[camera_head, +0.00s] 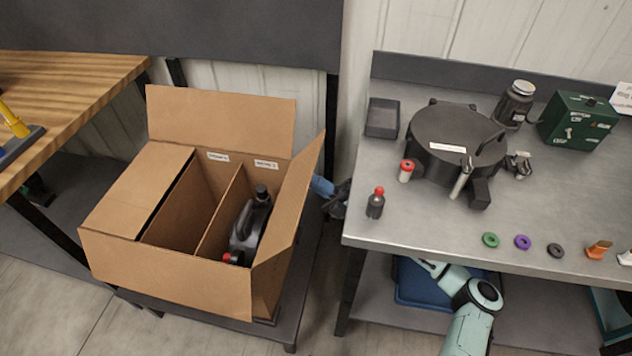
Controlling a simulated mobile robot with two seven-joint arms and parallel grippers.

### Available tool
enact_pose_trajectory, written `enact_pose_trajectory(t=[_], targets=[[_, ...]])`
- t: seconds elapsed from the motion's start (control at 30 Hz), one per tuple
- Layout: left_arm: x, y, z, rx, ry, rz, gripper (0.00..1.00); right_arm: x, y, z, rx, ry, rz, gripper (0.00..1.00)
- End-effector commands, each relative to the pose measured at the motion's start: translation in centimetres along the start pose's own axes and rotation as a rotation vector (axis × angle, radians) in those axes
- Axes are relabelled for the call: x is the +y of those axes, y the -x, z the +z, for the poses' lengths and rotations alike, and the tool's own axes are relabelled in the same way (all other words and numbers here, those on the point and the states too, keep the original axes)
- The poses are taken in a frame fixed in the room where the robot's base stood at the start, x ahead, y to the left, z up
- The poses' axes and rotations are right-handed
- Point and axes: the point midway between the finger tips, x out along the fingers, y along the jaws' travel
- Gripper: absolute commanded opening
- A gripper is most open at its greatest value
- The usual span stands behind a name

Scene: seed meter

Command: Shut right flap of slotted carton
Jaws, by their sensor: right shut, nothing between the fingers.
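The brown slotted carton (165,275) stands open on a low dark stand at the left. Its right flap (290,198) stands up, leaning outward to the right. The left flap (138,190) lies folded inward over the left part of the box. The back flap (220,120) stands up. My right gripper (323,186) is shut and empty, just outside the right flap; whether it touches the flap I cannot tell. The rest of that arm is partly hidden by the metal bench. My left gripper is out of view.
A metal bench (400,230) with a round black housing (455,135) stands close at the right. A wooden table (70,85) is at the left.

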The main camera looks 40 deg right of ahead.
Motion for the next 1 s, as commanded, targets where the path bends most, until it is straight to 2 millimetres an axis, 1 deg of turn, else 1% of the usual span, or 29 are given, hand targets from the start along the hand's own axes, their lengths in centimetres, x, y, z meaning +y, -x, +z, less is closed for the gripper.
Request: enact_pose_trajectory(t=[0.27,0.5,0.63,1.0], targets=[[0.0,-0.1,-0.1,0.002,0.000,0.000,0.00,0.0,-0.2,0.0,0.002,0.000,-0.001,0.00],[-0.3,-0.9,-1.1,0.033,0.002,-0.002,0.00,0.2,-2.8,-0.1,0.005,0.000,-0.003,0.00],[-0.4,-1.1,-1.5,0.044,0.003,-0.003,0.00,0.3,-3.7,0.0,0.001,0.001,-0.002,0.00],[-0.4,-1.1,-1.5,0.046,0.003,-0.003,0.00,0.3,-3.9,0.0,-0.001,0.000,0.000,0.00]])
